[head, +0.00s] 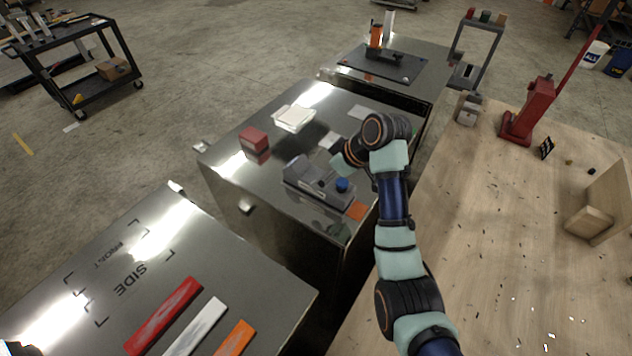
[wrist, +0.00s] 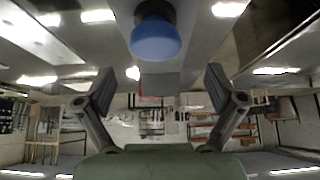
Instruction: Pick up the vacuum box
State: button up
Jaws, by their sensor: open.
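A grey box-shaped device (head: 312,180) with a blue knob (head: 342,184), which looks like the vacuum box, sits on the middle metal trailer top (head: 235,171). In the wrist view the blue knob (wrist: 156,40) is large and close at the top centre, in front of the fingers. My gripper (wrist: 160,76) is open, with its two fingers wide apart and nothing between them. In the head view my wrist is above and to the right of the device, and the fingers are hard to make out there.
A red block (head: 254,139) and white stacked pieces (head: 294,118) stand behind the device. An orange piece (head: 357,211) lies to its right. A wooden table (head: 480,230) with a red press (head: 531,110) is at the right. Red, white and orange strips lie on the front trailer (head: 120,270).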

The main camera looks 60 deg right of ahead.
aim_at(298, 173)
jog(key=x, duration=0.5)
jog(key=c, duration=1.8)
jog(key=shift+r, duration=0.15)
jog(key=shift+r, duration=0.1)
